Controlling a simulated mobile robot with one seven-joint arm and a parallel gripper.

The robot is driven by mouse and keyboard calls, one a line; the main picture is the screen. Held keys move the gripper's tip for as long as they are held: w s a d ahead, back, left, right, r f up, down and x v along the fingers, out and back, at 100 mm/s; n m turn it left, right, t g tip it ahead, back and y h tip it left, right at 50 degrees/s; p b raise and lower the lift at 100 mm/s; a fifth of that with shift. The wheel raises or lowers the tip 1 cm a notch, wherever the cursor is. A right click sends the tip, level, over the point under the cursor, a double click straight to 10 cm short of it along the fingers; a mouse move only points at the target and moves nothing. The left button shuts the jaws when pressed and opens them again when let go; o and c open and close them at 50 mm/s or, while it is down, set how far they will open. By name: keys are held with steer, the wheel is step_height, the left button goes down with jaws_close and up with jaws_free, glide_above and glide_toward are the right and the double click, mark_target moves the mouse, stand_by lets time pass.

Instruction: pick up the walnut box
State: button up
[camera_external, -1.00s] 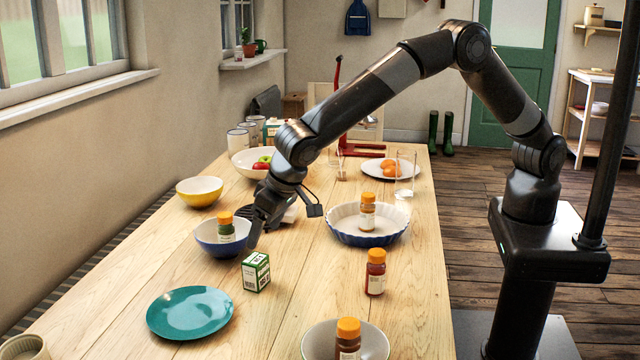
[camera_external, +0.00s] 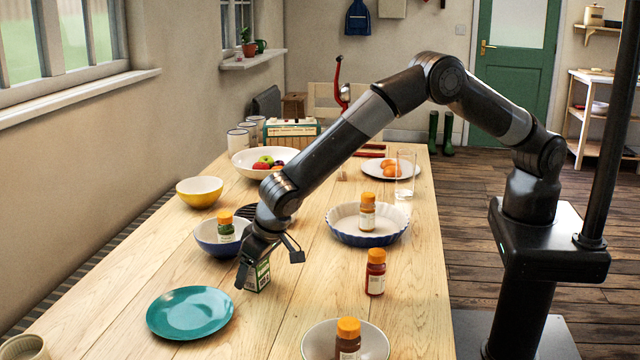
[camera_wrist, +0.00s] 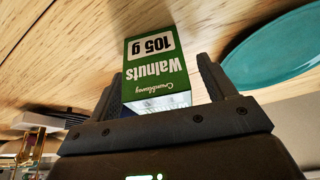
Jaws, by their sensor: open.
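The walnut box (camera_external: 262,276) is a small green and white carton standing on the wooden table. In the wrist view its green face, labelled "Walnuts 105 g" (camera_wrist: 154,68), appears upside down between my two fingers. My gripper (camera_external: 246,286) is open and low over the table at the box, hiding part of it in the external view. In the wrist view the fingers of my gripper (camera_wrist: 162,85) stand on either side of the box, with a visible gap at the right finger. I cannot tell whether the left finger touches it.
A blue bowl (camera_external: 207,243) with a spice jar (camera_external: 226,230) is close behind left. A red-brown jar (camera_external: 375,273) stands to the right. A ribbed dish (camera_external: 345,236) holds another jar. Bare table lies between box and right jar.

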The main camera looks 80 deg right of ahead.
steer(key=c, duration=1.1)
steer(key=shift+r, duration=0.2)
